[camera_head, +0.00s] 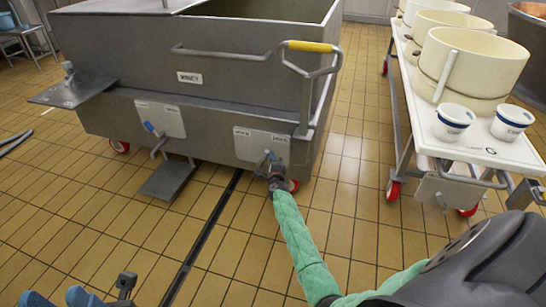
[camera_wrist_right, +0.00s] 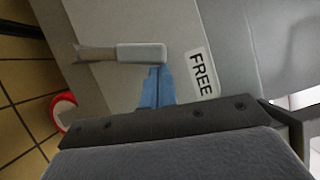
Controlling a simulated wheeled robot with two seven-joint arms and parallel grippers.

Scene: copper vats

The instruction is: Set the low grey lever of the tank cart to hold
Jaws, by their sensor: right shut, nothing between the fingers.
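The grey tank cart (camera_head: 215,100) stands ahead in the head view. Its low right plate (camera_head: 245,143) carries two small labels, too small to read there. The grey lever (camera_wrist_right: 142,52) of this plate shows in the right wrist view with a grey grip and brownish shaft. A FREE label (camera_wrist_right: 201,73) is beside it. My right gripper (camera_head: 270,158) is at the plate and largely covers the lever in the head view. Its blue fingers (camera_wrist_right: 156,72) are shut and empty, tips against or just beside the grip. My left gripper (camera_head: 57,297) is open and empty at the bottom left edge.
A second plate (camera_head: 170,118) with a blue-gripped lever (camera_head: 150,128) is further left, above a grey pedal plate (camera_head: 168,180). The cart's bent push handle (camera_head: 310,47) juts out above. A white trolley (camera_head: 470,150) with cream tubs stands right. Tiled floor between is clear.

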